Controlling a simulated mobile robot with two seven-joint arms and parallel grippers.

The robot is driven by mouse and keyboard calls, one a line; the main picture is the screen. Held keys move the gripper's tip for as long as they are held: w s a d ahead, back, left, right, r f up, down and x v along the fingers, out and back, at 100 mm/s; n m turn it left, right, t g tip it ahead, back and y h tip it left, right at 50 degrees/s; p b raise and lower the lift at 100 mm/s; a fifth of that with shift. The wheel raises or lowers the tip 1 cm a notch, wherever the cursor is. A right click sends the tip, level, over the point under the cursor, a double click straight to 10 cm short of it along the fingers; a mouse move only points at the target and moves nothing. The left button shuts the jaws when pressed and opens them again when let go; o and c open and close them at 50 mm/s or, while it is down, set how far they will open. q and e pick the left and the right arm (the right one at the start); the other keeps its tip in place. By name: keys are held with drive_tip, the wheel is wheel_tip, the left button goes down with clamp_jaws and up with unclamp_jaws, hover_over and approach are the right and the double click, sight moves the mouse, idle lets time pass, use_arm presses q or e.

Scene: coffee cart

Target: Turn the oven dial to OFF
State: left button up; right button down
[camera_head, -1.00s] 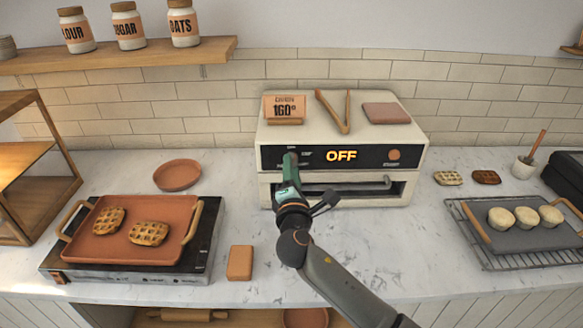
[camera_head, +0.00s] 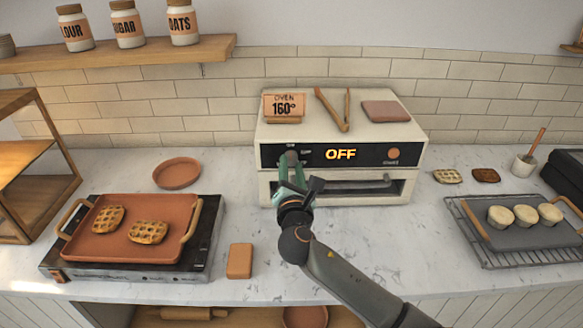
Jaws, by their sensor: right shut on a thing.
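The small white oven (camera_head: 262,135) stands on the counter against the tiled wall. Its black front panel shows a lit OFF display (camera_head: 341,154). The oven dial is at the left of this panel, mostly hidden behind my right gripper (camera_head: 291,160). That gripper reaches up to the panel from the front and is shut on the dial. A round copper-coloured knob or button (camera_head: 393,153) sits at the right of the panel, apart from the gripper. My left gripper is not in view.
An oven sign reading 160° (camera_head: 284,107), tongs (camera_head: 346,110) and a flat brown block lie on the oven. A tray of waffles (camera_head: 107,249) is on the left, a tray of muffins (camera_head: 560,251) on the right. The oven handle (camera_head: 360,185) is close to my gripper.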

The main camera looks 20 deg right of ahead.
idle(0.3)
drive_tip(key=c, duration=0.5)
unclamp_jaws()
drive_tip(key=shift+s, duration=0.1)
drive_tip(key=b+v, duration=0.1)
drive_tip(key=v, duration=1.1)
drive_tip(key=shift+s+a+f, duration=0.1)
drive_tip(key=shift+s, duration=0.05)
